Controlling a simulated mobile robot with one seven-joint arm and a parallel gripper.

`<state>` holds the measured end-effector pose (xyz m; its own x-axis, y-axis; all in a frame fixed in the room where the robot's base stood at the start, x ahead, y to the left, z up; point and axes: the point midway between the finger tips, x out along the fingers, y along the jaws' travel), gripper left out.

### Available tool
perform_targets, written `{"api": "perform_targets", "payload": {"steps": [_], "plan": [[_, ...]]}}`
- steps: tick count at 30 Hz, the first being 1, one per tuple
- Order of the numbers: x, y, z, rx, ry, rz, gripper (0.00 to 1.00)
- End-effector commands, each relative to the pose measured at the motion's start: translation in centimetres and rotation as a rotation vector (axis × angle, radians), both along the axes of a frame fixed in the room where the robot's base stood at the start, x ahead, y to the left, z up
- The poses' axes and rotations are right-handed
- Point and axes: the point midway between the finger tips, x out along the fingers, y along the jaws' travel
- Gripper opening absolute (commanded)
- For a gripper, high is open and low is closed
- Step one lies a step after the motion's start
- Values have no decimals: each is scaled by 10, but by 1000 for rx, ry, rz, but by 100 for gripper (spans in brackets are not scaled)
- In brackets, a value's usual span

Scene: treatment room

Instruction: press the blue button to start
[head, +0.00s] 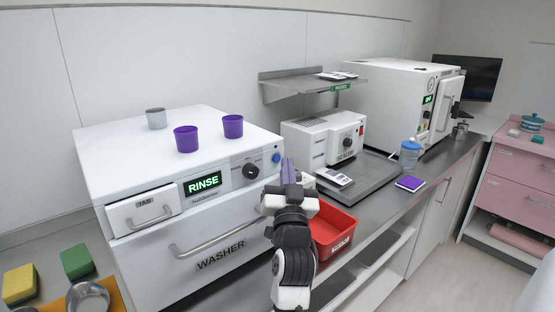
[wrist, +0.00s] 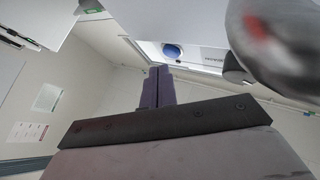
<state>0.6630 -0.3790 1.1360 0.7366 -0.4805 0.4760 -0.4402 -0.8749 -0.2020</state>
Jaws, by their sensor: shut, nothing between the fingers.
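The blue button (head: 276,158) is a small round knob at the right end of the white washer's (head: 130,248) control panel, beside a black dial (head: 250,171). The display reads RINSE. The blue button also shows in the wrist view (wrist: 172,51), near the top, beyond my fingertips. My gripper (head: 288,166) has purple fingers, shut and empty, just right of and close to the button in the head view. In the wrist view my fingers (wrist: 158,74) point up toward the button, with a visible gap in the picture. I cannot tell the exact distance.
Purple cups (head: 186,139) and a grey cup (head: 156,118) stand on the washer. A red bin (head: 333,228) is right of my arm. A white device (head: 322,139) and a grey tray (head: 360,182) lie on the counter to the right. A shelf (head: 312,85) hangs above.

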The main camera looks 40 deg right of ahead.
Motion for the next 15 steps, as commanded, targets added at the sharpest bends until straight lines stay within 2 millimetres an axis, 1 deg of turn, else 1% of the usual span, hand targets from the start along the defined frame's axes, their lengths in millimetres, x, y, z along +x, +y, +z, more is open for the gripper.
{"api": "perform_targets", "payload": {"steps": [8,15], "plan": [[0,0,0,0,0,0,0],[7,0,0,1,0,1,0]]}}
